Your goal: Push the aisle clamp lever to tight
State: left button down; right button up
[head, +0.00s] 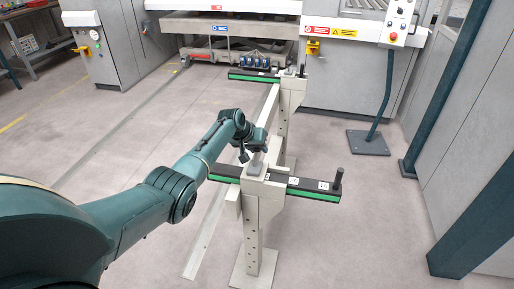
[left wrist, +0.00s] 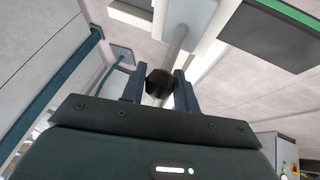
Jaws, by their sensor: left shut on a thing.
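The aisle clamp lever (head: 257,162) is a short pale rod on top of the near post of the light frame. In the left wrist view its black knob (left wrist: 160,82) sits between the two fingers, with the pale rod running up behind it. My left gripper (head: 252,150) is shut on this knob; it also shows in the left wrist view (left wrist: 159,92). The clamp stands on a dark bar (head: 308,187) with a green edge and small white labels, too small to read for certain. The gripper hides much of the lever in the head view. My right gripper is out of view.
A black upright peg (head: 338,180) stands at the bar's right end. A second green-edged bar (head: 253,76) crosses the frame's far end near the machine. A dark teal post (head: 387,95) rises from a floor plate at right. The floor around the near post is clear.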

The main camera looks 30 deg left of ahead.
pick_arm(q)
jog(key=c, duration=1.1)
grip_release()
jog(key=shift+f, duration=0.1)
jog(key=p+v, duration=0.2)
jog(key=v, duration=1.1)
